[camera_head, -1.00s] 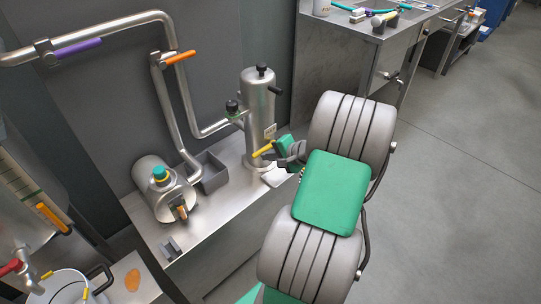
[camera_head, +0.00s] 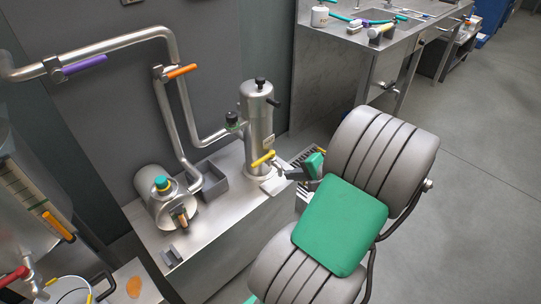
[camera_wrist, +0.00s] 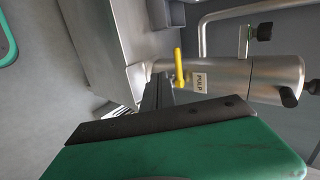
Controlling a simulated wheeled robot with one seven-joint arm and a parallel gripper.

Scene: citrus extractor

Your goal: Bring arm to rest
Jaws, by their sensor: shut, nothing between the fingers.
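My arm with its grey ribbed links and green cover fills the lower right of the head view. My gripper (camera_head: 287,174) is shut and empty, just right of and below the yellow handle (camera_head: 262,158) on the upright steel cylinder (camera_head: 257,112). In the head view a small gap shows between gripper and handle. In the wrist view the dark fingers (camera_wrist: 158,92) point at the cylinder, which carries a PULP label (camera_wrist: 199,82). The yellow handle (camera_wrist: 179,66) shows just beyond the fingertips there; whether they touch is unclear from that view.
A steel bench (camera_head: 215,228) carries a horizontal drum (camera_head: 160,205) and a grey open box (camera_head: 212,182). Pipes with purple (camera_head: 85,65) and orange (camera_head: 181,71) handles run along the wall. A sink counter (camera_head: 335,45) stands behind. Open floor (camera_head: 480,190) lies to the right.

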